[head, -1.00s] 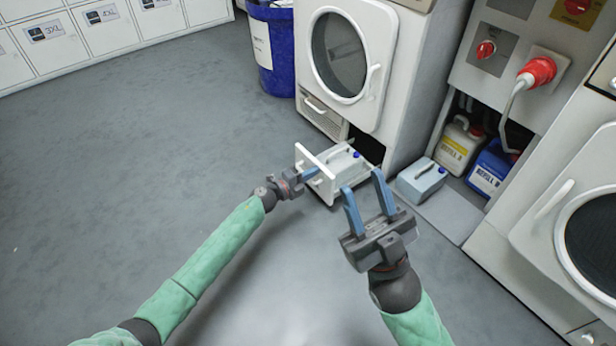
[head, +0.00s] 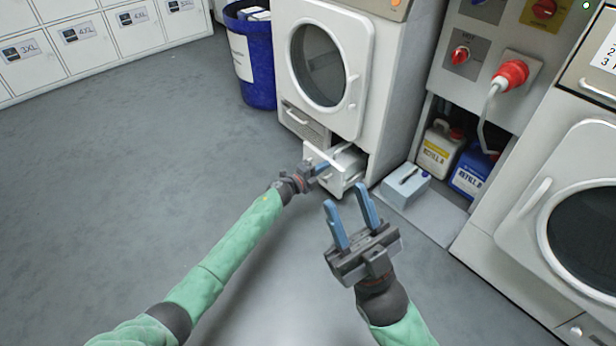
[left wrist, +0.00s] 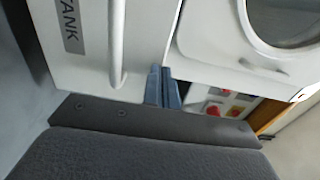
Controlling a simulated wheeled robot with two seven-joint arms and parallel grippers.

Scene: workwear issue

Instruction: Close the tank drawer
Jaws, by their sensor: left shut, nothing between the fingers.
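The tank drawer (head: 333,184) is a white drawer low in the front of the white machine (head: 330,60), and it stands partly open. A pale tank shows inside it behind the front panel. In the left wrist view the drawer front (left wrist: 85,65) shows the word TANK and a white bar handle (left wrist: 117,40). My left gripper (head: 322,168) is shut and empty, with its fingertips at the drawer front beside the handle; I cannot tell whether they touch. My right gripper (head: 348,210) is open and empty, in front of the drawer and nearer to me.
A pale blue-grey box (head: 405,187) stands on the floor right of the drawer. Refill canisters (head: 438,150) sit in the bay behind it. A blue bin (head: 252,60) stands left of the machine. Another machine (head: 560,210) is at the right. The floor at left is clear.

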